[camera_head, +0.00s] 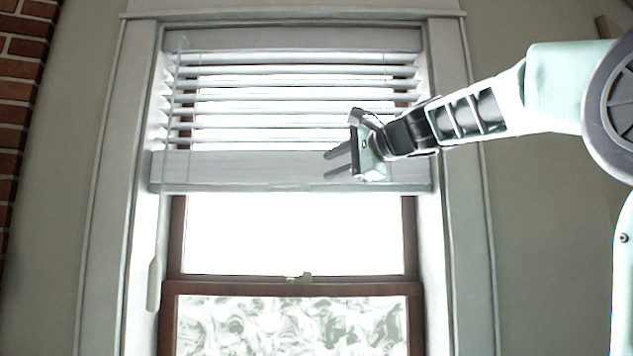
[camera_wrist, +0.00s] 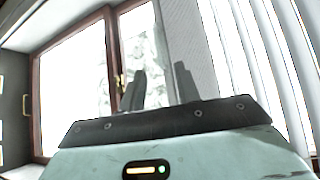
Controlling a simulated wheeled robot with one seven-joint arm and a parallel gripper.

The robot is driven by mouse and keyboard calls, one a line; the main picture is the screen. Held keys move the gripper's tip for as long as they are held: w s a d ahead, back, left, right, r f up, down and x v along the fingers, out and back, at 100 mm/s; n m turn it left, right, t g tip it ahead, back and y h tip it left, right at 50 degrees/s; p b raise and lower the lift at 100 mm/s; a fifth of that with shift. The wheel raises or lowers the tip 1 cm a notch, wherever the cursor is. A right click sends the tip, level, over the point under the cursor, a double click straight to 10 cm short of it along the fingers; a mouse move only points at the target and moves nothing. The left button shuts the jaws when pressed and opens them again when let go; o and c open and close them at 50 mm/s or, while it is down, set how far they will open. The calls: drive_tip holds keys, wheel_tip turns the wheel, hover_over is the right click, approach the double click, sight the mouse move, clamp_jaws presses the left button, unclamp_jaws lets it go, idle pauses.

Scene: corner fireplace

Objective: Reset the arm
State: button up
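My gripper (camera_head: 337,162) is in front of the lower part of the window blind in the head view, at the end of my arm reaching in from the right. Its two fingers point left and stand apart with nothing between them. In the wrist view my gripper (camera_wrist: 158,88) shows two dark fingers with a gap between them, also empty. Whether it touches the blind cannot be told.
The white blind (camera_head: 290,172) hangs over the upper part of a brown-framed window (camera_head: 290,288) with a small latch. A brick wall (camera_head: 22,75) stands at the far left. Bare wall (camera_head: 545,230) lies to the right.

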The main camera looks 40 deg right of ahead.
drive_tip(key=shift+s+d+r, duration=0.15)
drive_tip(key=shift+s, duration=0.8)
